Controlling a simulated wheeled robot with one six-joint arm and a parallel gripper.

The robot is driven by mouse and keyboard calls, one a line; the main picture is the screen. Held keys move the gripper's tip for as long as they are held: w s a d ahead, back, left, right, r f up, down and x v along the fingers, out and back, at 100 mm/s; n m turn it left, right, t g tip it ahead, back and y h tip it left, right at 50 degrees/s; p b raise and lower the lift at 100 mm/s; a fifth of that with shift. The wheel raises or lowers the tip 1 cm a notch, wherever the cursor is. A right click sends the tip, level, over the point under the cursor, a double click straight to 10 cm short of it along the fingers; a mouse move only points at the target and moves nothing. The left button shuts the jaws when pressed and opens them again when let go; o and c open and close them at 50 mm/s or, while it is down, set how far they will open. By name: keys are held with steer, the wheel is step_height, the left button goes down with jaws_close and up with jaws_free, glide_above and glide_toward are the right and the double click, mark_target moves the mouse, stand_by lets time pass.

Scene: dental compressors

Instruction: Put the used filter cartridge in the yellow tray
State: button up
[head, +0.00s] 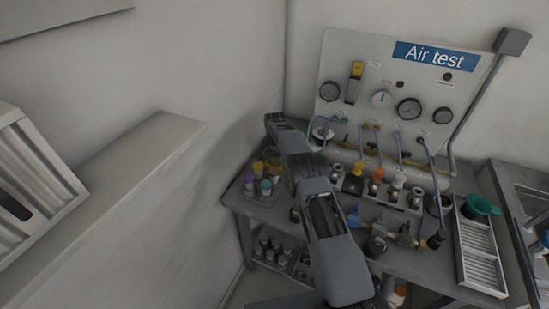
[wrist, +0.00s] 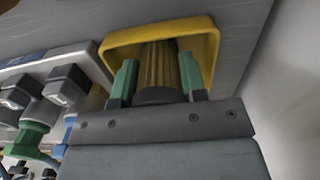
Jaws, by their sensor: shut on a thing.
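In the wrist view, my gripper (wrist: 157,75) has its two green fingers shut on a ribbed, yellow-brown filter cartridge (wrist: 160,62) with a dark band at its near end. The yellow tray (wrist: 205,24) lies behind it on a grey surface, its rim framing the cartridge at the far side and both sides. I cannot tell whether the cartridge touches the tray floor. In the head view my arm reaches to the back left of the bench, and the fingers, cartridge and tray cannot be made out there.
A bench (head: 425,268) carries valves and fittings under the "Air test" panel (head: 345,125). Small coloured-top containers (head: 265,186) stand at its left end. Walls close in the left and back.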

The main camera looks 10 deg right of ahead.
steer(key=shift+f, duration=0.2)
steer(key=o, duration=1)
